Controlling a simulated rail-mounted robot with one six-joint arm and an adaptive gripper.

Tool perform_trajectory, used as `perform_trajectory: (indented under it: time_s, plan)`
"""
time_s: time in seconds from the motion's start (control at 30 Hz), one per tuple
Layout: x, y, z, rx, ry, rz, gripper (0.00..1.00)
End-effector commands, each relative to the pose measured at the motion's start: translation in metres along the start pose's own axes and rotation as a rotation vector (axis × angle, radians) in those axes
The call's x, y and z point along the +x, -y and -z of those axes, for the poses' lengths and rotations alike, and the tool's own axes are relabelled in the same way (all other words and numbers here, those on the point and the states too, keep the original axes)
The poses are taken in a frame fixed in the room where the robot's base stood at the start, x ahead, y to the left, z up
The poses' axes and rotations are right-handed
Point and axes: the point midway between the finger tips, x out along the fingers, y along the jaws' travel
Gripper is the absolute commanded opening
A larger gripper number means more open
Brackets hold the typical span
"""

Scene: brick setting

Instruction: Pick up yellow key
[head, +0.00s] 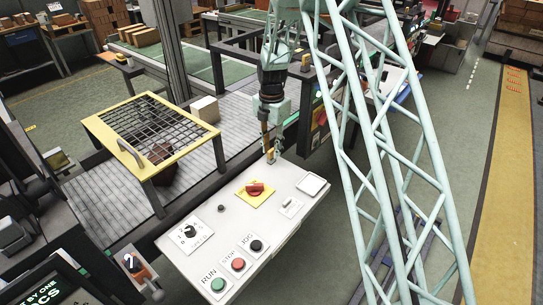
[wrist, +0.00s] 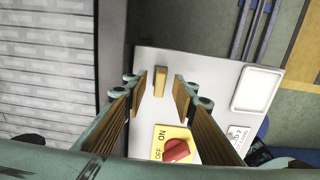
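The yellow key (wrist: 161,81) is a small yellow-orange upright piece near the far edge of the white control panel (wrist: 218,105). In the head view the key (head: 271,155) shows just below my gripper (head: 267,138), at the panel's far corner. In the wrist view my gripper (wrist: 160,92) is open, with one wood-coloured finger pad on each side of the key and a gap on both sides. The fingers are not closed on it. How far the fingertips stand above the panel is hard to tell.
A red rotary switch (wrist: 177,150) on a yellow ON/OFF plate sits close to the key. The panel also has a black dial (head: 189,231), several push buttons and a pale square tray (head: 312,184). A yellow-framed mesh table (head: 152,133) stands to the left.

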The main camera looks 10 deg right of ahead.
Motion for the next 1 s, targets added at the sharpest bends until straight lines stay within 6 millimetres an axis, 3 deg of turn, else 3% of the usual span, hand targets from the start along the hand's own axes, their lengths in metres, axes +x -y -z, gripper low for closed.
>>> perform_trajectory:
  time_s: [0.2, 0.77, 1.0]
  plan:
    - [0.0136, 0.0002, 0.0005, 0.000, -0.001, 0.001, 0.25]
    - [0.0136, -0.0001, 0.0004, 0.000, 0.000, 0.000, 0.25]
    - [0.0135, -0.0001, 0.0004, 0.000, 0.000, 0.000, 0.03]
